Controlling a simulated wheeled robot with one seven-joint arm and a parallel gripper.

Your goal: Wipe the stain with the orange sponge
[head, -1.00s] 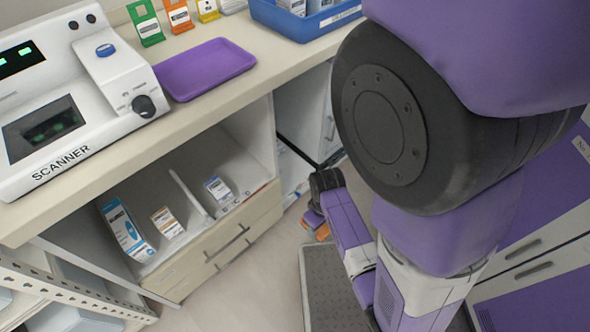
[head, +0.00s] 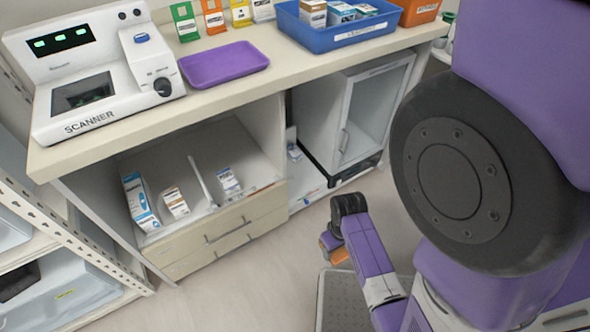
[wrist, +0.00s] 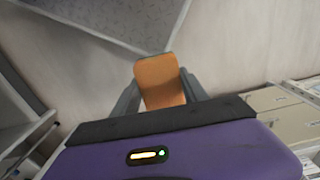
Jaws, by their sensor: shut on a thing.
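My gripper (wrist: 160,92) is shut on the orange sponge (wrist: 160,80), which sits between its two grey fingers in the wrist view. In the head view a small part of the orange sponge (head: 339,255) shows low down, beside the end of my purple arm, above the pale floor. My arm hides much of the gripper there. I see no stain in either view.
A counter holds a white scanner (head: 105,75), a purple tray (head: 222,65) and a blue bin (head: 340,36). Below are a shelf with boxes, drawers (head: 225,236) and a glass-door cabinet (head: 365,115). A metal rack (head: 75,235) stands left. Pale floor (head: 240,295) lies open in front.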

